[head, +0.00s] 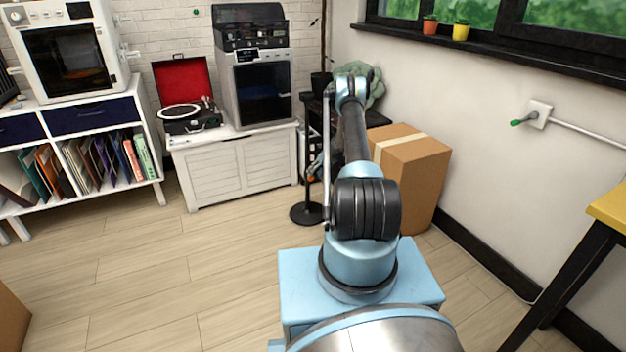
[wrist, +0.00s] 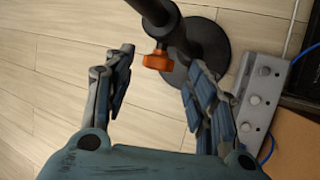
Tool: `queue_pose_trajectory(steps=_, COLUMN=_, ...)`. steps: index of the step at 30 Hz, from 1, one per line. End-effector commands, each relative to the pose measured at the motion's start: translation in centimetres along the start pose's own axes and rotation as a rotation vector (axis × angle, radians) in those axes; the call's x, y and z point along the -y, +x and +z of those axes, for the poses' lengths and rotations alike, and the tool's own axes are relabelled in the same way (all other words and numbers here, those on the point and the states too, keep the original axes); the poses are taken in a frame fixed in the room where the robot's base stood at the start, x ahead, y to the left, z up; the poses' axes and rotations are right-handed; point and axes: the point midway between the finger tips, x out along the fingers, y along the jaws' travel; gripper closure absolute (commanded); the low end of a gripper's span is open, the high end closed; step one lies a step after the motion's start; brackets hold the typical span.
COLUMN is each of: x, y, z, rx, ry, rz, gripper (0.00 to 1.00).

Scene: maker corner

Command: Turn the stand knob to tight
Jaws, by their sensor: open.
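The stand shows in the wrist view as a dark pole (wrist: 160,12) on a round black base (wrist: 207,45). An orange knob (wrist: 158,61) sits on the pole's side. My gripper (wrist: 158,72) is open, with one finger on each side of the knob and a gap to the left finger. Whether the right finger touches the stand, I cannot tell. In the head view the stand's round base (head: 309,214) is on the floor left of my arm.
A grey box with several round knobs (wrist: 254,100) lies right of the gripper. A cardboard box (head: 412,165) stands right of my arm. A white cabinet (head: 235,165) with a record player (head: 188,112) is behind left.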

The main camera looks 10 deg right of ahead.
Motion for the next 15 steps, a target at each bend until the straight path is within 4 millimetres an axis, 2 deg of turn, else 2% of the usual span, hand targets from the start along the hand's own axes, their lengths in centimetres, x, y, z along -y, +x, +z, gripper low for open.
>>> queue_pose_trajectory(steps=1, x=0.0, y=-1.0, z=0.0, rx=0.0, ry=0.001, rz=0.0, gripper=0.49)
queue_pose_trajectory(steps=9, x=0.1, y=-5.5, z=0.0, rx=0.001, ry=0.001, rz=-0.001, gripper=0.49)
queue_pose_trajectory(steps=15, x=0.1, y=-7.7, z=0.0, rx=0.001, ry=0.001, rz=-0.001, gripper=0.49)
